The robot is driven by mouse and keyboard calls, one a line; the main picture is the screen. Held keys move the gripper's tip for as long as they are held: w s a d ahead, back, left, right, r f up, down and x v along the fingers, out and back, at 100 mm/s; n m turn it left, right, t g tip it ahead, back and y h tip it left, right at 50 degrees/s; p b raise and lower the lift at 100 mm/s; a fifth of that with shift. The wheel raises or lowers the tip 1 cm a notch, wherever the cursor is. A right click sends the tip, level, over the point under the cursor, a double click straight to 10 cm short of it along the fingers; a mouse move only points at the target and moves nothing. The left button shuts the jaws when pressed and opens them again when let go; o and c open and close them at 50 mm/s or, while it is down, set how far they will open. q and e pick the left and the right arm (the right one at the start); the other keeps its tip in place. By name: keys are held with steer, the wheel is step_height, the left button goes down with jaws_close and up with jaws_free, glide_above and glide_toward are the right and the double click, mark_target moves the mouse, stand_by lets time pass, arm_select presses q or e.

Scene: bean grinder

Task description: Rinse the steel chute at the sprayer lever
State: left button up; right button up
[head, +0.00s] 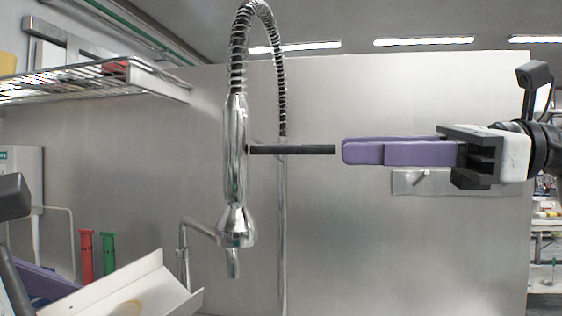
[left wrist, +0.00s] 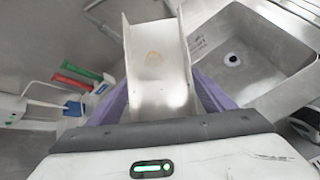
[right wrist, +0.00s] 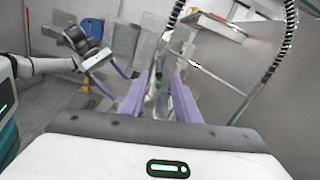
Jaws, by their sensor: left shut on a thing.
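The steel chute (head: 165,287), a pale open trough with a brown stain on its floor, shows at the lower left of the head view and in the left wrist view (left wrist: 157,85). My left gripper (head: 48,283) is shut on it, with a purple finger on either side. The chrome sprayer (head: 235,160) hangs mid-picture in the head view, and its black lever (head: 290,149) points right.
A sink basin (left wrist: 250,50) with a drain lies right of the chute in the left wrist view. A wire shelf (head: 90,80) juts out at upper left. Red (head: 87,255) and green (head: 109,252) handles stand behind the chute. A steel wall (head: 420,250) backs the sprayer.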

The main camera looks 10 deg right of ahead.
mark_target(249, 150)
steer(key=p+x, duration=0.1)
steer(key=x, duration=0.9)
steer(key=shift+a, duration=0.25)
jaws_close()
